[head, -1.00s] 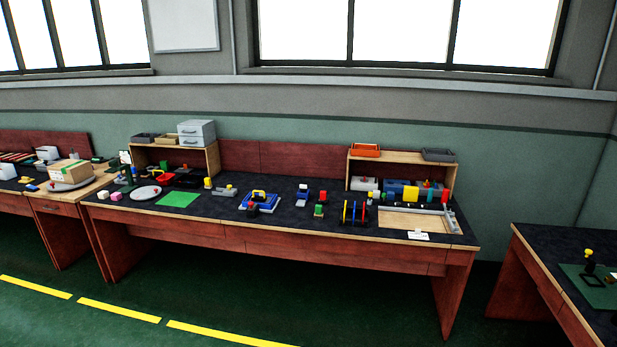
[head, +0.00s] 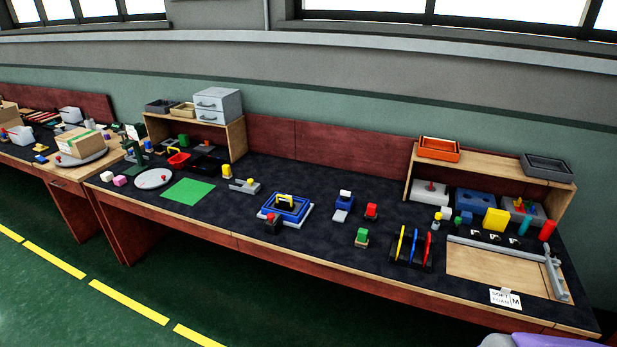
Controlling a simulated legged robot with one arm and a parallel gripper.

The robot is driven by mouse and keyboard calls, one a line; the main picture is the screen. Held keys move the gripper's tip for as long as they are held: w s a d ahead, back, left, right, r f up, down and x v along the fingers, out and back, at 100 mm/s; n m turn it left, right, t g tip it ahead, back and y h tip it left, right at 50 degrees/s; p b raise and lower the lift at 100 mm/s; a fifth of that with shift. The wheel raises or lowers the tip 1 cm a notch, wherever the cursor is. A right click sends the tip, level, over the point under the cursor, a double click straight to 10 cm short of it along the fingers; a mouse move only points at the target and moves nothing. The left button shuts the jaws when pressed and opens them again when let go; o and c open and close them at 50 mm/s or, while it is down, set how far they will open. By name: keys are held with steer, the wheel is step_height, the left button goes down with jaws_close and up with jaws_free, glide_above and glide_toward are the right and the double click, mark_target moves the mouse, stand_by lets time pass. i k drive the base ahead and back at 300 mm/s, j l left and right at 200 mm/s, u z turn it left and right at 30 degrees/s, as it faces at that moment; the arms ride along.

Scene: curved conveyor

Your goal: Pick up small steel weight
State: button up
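I cannot single out the small steel weight with certainty at this distance. Several small dark pieces with pale spots (head: 494,237) stand in a row in front of the right-hand shelf, too small to identify. A small grey piece (head: 246,187) lies on the dark bench top left of centre, beside a yellow-topped piece (head: 227,172). My gripper is not in view.
The long dark-topped bench (head: 330,193) holds a blue tray (head: 287,207), a rack of coloured discs (head: 411,248), a green mat (head: 188,191) and a wooden board (head: 490,270). Shelves (head: 238,139) stand along its back. Green floor (head: 60,235) is clear in front.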

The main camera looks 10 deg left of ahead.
mark_target(282, 206)
steer(key=i+u, duration=0.1)
steer(key=i, duration=0.8)
steer(key=i+l+u, duration=0.1)
steer(key=i, duration=0.75)
steer(key=i+l+u, duration=0.15)
steer(key=u, duration=0.4)
